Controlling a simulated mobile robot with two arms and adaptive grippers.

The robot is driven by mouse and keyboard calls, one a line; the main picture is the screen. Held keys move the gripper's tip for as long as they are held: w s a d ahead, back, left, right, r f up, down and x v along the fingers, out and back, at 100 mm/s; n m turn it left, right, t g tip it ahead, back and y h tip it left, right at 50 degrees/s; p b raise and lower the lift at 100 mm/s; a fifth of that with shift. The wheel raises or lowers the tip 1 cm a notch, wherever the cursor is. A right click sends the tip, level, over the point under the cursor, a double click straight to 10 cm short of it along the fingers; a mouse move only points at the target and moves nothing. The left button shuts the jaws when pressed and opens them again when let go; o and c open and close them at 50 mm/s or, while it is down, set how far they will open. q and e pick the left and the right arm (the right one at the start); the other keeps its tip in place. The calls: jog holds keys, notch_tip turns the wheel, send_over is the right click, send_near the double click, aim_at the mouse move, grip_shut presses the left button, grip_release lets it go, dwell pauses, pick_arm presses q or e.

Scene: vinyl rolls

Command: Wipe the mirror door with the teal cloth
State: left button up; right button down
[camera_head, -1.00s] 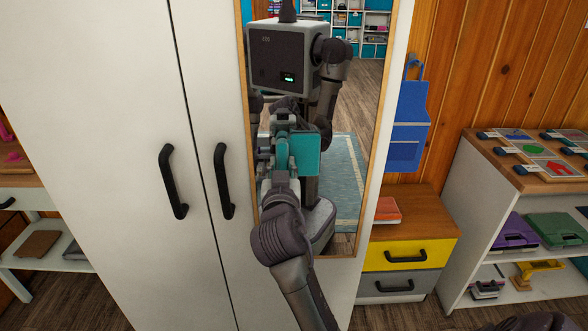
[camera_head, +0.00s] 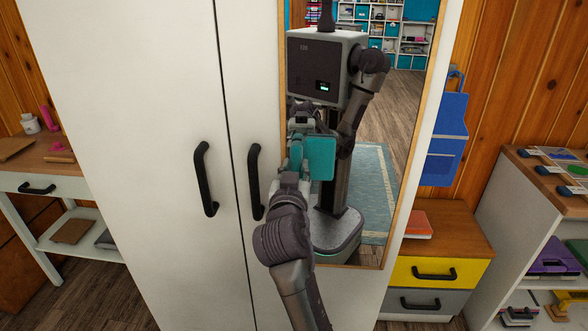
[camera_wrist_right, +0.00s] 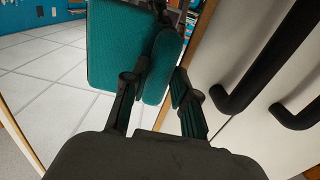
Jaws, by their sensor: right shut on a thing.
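The mirror door (camera_head: 385,150) is a tall wood-framed mirror on the right door of a white wardrobe. It reflects me, my arm and the room. My right gripper (camera_head: 297,158) is in front of the mirror's left part, at about the handles' height. It is shut on the teal cloth (camera_wrist_right: 160,68), a folded pad between its fingers in the right wrist view. A larger teal patch beside it seems to be its reflection. I cannot tell whether the cloth touches the glass. My left gripper is not in view.
Two black bar handles (camera_head: 207,178) (camera_head: 254,180) stick out left of the mirror, close to my right gripper. A low drawer unit (camera_head: 440,240) and a shelf unit (camera_head: 495,210) stand to the right. A blue apron (camera_head: 447,135) hangs on the wall.

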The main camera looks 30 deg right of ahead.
aim_at(319, 148)
jog(key=s+d+r+p, duration=0.1)
jog(key=p, duration=0.1)
jog(key=s+d+r+p, duration=0.1)
jog(key=d+r, duration=0.1)
jog(key=shift+d+r+p, duration=0.15)
jog(key=shift+r+p, duration=0.05)
jog(key=shift+p, duration=0.2)
jog(key=shift+s+d+r+p, duration=0.25)
jog(key=shift+s+d+p, duration=0.1)
jog(key=shift+d, duration=0.1)
jog(key=shift+a+f, duration=0.1)
